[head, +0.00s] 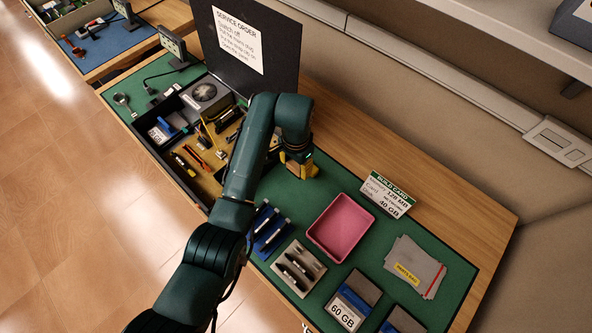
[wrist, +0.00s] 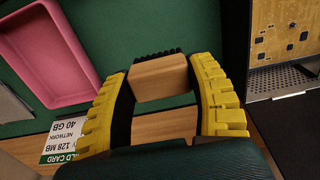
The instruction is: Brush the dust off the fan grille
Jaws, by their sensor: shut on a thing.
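My gripper (head: 299,166) is over the green mat, just right of the open computer case (head: 166,127). In the wrist view its yellow fingers (wrist: 162,78) are shut on a wooden brush (wrist: 160,84) with dark bristles (wrist: 157,55) at its far side. In the head view the brush is mostly hidden by the gripper.
A dark panel with a service order sheet (head: 240,39) stands behind the case. A pink tray (head: 341,227), a build card (head: 387,194), a grey foam holder (head: 293,269) and drives (head: 352,299) are on the right. A perforated case edge (wrist: 283,80) shows in the wrist view.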

